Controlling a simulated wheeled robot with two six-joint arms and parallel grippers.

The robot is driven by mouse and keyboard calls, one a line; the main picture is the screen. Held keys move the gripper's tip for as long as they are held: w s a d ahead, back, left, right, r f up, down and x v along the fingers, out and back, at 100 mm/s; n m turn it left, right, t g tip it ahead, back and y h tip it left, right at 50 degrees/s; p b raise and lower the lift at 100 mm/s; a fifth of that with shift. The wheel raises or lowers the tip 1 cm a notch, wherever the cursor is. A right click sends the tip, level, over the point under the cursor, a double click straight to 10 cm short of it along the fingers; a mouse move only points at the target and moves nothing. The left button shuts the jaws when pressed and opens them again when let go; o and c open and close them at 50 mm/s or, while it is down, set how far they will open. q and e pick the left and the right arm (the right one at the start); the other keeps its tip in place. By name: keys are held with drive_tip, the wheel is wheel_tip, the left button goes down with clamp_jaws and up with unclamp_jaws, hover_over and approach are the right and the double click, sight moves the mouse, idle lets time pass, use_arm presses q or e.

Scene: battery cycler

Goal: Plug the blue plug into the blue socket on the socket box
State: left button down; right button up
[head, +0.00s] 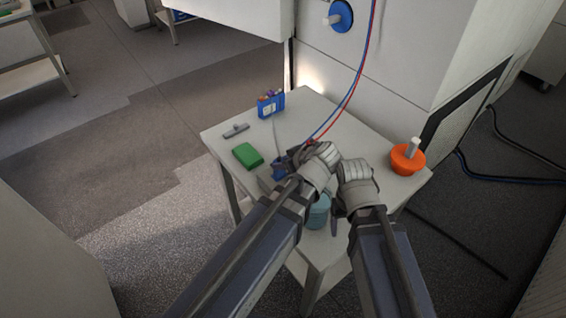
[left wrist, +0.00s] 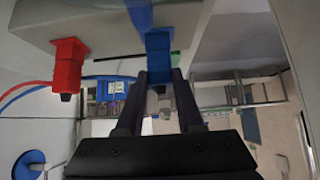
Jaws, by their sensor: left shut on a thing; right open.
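In the left wrist view, my left gripper (left wrist: 158,80) is shut on the blue plug (left wrist: 158,58), which lies between its two dark fingers. The pale grey socket box (left wrist: 110,22) fills the top of that view. Another blue part (left wrist: 140,12) shows at the top edge, close to the plug; I cannot tell whether the two touch. A red plug (left wrist: 67,65) sits at the box. In the head view, my left gripper (head: 288,160) is over the table, and the box is mostly hidden. My right gripper (head: 338,220) is open beside a teal cup (head: 318,213).
On the white table (head: 225,132) are a green box (head: 247,155), a grey bar (head: 236,131) and a blue bin (head: 271,104). An orange bowl (head: 407,160) stands at the right edge. Red and blue cables (head: 350,95) hang from above beside the cabinet (head: 400,50).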

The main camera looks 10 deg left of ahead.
use_arm(q)
drive_tip(key=shift+c, duration=2.3)
unclamp_jaws()
wheel_tip(320, 180, up, 10)
drive_tip(key=p, duration=1)
use_arm(e)
wheel_tip(320, 180, up, 10)
